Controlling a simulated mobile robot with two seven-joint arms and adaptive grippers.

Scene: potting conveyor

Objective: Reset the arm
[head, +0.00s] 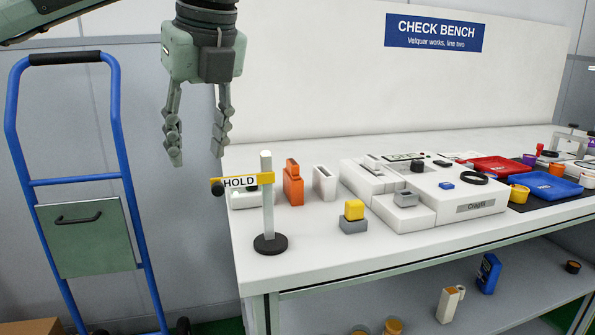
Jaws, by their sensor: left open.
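My left gripper (197,143) hangs at the upper left of the head view, fingers pointing down. Its two fingers are spread apart with nothing between them. It is above the left end of the white bench (360,262), in front of the back panel, clear of the objects there. Part of my left arm comes in from the top left corner. My right gripper is not in the head view.
A HOLD sign on a post (267,205) stands below the gripper, at the bench's left end. Orange (293,187) and white (325,184) holders and a Cragfil machine (470,207) stand to its right. A blue hand truck (75,182) stands left of the bench.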

